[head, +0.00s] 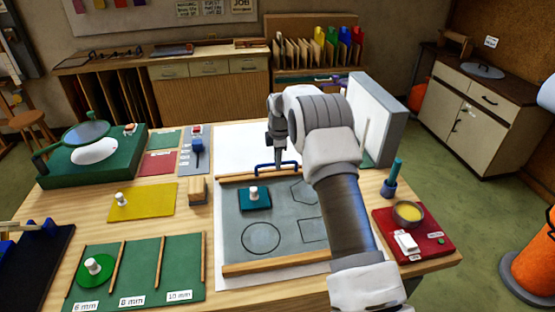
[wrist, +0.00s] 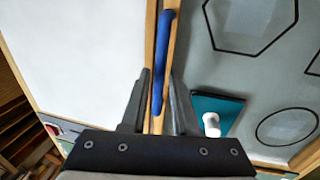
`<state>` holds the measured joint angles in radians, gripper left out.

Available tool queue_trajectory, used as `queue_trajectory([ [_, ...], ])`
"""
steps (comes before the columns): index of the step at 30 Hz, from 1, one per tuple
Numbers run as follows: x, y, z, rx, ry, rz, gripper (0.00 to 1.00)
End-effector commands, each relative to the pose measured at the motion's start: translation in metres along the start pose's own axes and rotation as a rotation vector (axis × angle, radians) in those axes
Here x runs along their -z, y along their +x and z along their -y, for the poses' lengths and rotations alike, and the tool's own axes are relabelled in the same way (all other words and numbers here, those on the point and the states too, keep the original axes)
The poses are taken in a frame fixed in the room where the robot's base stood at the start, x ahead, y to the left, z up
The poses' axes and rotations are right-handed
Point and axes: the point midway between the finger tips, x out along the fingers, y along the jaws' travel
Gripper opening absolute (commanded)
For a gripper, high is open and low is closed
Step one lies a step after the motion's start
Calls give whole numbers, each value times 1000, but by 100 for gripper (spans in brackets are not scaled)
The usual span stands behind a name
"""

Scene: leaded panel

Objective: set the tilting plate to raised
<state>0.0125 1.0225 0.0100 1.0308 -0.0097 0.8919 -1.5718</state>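The tilting plate appears to be the grey panel (head: 285,240) with black outlines of a circle, a hexagon and a four-sided shape. It looks flat on the bench, with wooden strips along its near and far edges. A blue bar handle (head: 277,167) is at its far edge. My gripper (head: 278,150) is over that handle, pointing down. In the wrist view the blue handle (wrist: 160,65) runs between the two fingers of my gripper (wrist: 158,75). The fingers look apart, with small gaps beside the handle. My arm hides part of the plate's right side.
A teal piece with a white knob (head: 254,198) sits on the plate. A wooden block (head: 198,190) stands left of it. A red tray (head: 428,244) with a bowl is at the right. An upright pale panel (head: 385,125) stands behind my arm. White surface lies beyond the handle.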

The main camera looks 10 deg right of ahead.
Motion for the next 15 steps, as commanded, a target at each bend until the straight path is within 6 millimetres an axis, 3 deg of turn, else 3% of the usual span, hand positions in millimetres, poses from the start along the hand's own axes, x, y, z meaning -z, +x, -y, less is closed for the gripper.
queue_trajectory([
  [1, 0, 0, 0, 0, 0, 0, 18],
  [4, 0, 0, 0, 0, 0, 0, 0],
  [15, 0, 0, 0, 0, 0, 0, 0],
])
